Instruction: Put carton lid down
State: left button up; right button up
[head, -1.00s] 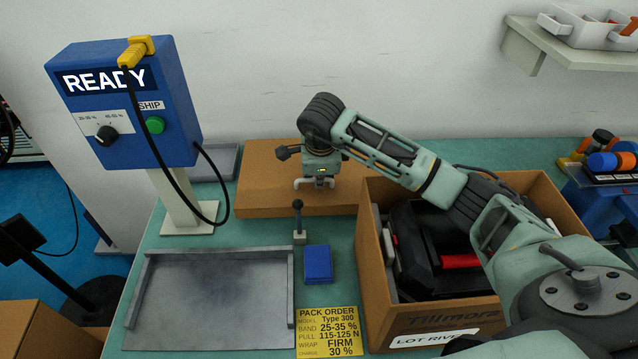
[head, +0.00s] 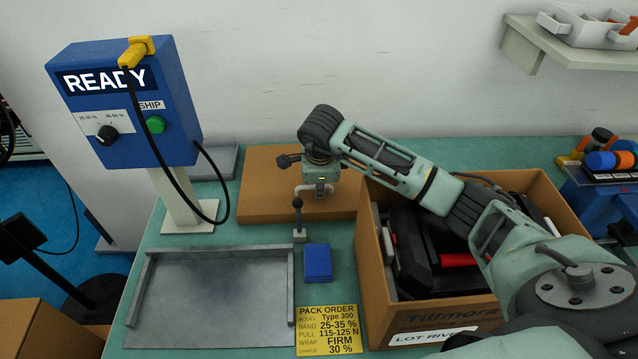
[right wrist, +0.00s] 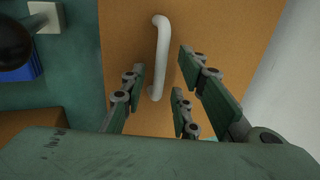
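The carton lid (head: 265,200) is a flat brown board lying on the green bench against the back, left of the open carton (head: 375,300). A white bar handle (right wrist: 158,55) stands on the lid. My right gripper (head: 320,186) is low over the lid at this handle. In the right wrist view its fingers (right wrist: 163,85) are spread apart, with the handle in the gap between them and no clear contact. The carton holds a black case (head: 425,245) with a red part. My left gripper is not in view.
A grey metal tray (head: 215,290), a small black-knobbed lever (head: 298,215), a blue block (head: 318,262) and a yellow order card (head: 328,330) lie in front of the lid. A blue READY box (head: 125,105) stands on a post at left. My right arm passes over the carton.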

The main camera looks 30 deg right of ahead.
jog(key=b+v, duration=0.1)
jog(key=v, duration=1)
jog(key=shift+r, duration=0.4)
jog(key=shift+s+a, duration=0.1)
